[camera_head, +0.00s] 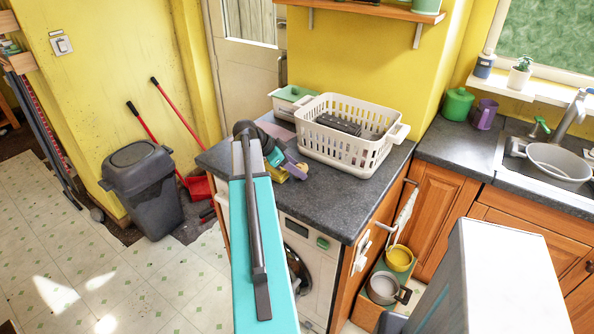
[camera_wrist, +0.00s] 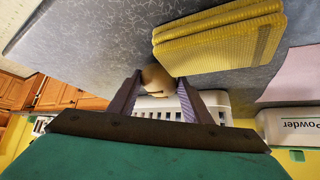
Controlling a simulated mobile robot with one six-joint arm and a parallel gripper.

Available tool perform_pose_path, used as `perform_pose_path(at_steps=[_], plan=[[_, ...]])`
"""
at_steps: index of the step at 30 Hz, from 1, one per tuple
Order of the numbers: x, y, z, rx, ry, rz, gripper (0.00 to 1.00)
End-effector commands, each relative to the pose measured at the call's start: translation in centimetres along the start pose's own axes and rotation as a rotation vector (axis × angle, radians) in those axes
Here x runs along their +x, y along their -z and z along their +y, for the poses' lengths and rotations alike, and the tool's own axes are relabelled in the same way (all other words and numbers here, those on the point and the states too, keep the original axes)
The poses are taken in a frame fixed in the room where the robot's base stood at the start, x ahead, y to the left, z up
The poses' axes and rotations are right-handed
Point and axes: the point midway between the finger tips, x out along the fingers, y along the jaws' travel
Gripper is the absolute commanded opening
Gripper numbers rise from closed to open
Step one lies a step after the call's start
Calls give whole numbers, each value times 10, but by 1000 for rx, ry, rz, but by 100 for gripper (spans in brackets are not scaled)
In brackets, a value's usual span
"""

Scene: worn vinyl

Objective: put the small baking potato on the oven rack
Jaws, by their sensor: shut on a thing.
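The small baking potato (camera_wrist: 157,78) is a pale tan, rounded thing in the wrist view. It sits between the two purple fingertips of my gripper (camera_wrist: 157,88), which is shut on it. In the head view my gripper (camera_head: 289,165) is over the near left part of the dark counter, left of the white basket. The potato cannot be made out there. A gap between potato and counter is hard to judge. No oven rack can be made out in either view.
A yellow cloth or sponge (camera_wrist: 220,40) lies on the counter close beside the potato. A white slatted basket (camera_head: 352,158) with dark items stands to the right. A green-lidded box (camera_head: 291,101) is behind. A washing machine (camera_head: 308,270) is under the counter (camera_head: 345,205); a grey bin (camera_head: 147,190) stands left.

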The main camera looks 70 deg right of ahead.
Motion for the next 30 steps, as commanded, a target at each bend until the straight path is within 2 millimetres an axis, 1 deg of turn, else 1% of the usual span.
perform_pose_path(at_steps=[10,17,24,30], plan=[[-20,18,0,2,1,0,17],[-52,-16,13,-3,2,1,17],[-89,-50,25,-1,3,1,17],[-114,-72,34,-1,2,0,17]])
